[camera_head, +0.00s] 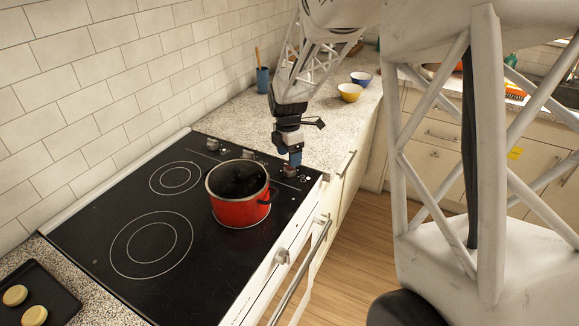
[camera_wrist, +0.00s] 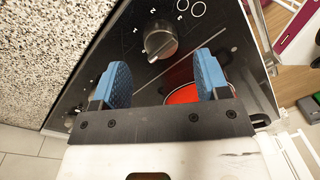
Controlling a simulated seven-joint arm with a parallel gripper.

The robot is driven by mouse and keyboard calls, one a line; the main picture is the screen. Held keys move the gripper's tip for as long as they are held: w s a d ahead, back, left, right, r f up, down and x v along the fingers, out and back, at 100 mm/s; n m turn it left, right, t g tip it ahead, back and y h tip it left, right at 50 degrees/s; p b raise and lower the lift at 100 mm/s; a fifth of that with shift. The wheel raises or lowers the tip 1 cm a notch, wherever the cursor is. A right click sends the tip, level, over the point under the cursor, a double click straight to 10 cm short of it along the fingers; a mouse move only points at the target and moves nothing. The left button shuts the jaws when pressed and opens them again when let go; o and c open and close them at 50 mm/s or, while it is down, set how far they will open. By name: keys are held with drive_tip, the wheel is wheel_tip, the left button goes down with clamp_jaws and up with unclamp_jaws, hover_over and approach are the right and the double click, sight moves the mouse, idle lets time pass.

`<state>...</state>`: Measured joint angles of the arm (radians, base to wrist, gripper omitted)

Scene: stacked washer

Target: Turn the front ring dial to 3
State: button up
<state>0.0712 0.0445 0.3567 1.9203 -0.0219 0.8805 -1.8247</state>
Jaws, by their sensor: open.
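A grey metal dial (camera_wrist: 160,39) stands on the black cooktop panel in the wrist view, with small white marks around it and ring symbols above it to the right. Its raised grip runs slantwise; I cannot tell which number it points to. My gripper (camera_wrist: 164,76) is open, its blue fingers either side of the dial's line, apart from it and holding nothing. In the head view my gripper (camera_head: 295,159) points down over the right end of the cooktop (camera_head: 115,215), by the dial nearest the front edge (camera_head: 289,171), which it partly covers.
A red pot (camera_head: 240,208) stands on the cooktop close to my gripper. More dials (camera_head: 212,144) sit along the panel. A yellow bowl (camera_head: 350,92), a blue bowl (camera_head: 361,78) and a blue utensil cup (camera_head: 263,80) stand on the counter behind. A tray with buns (camera_head: 40,297) lies front left.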

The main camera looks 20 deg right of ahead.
sight(290, 169)
drive_tip(key=shift+s+f, duration=0.15)
drive_tip(key=shift+f, duration=2.15)
drive_tip(key=c, duration=0.9)
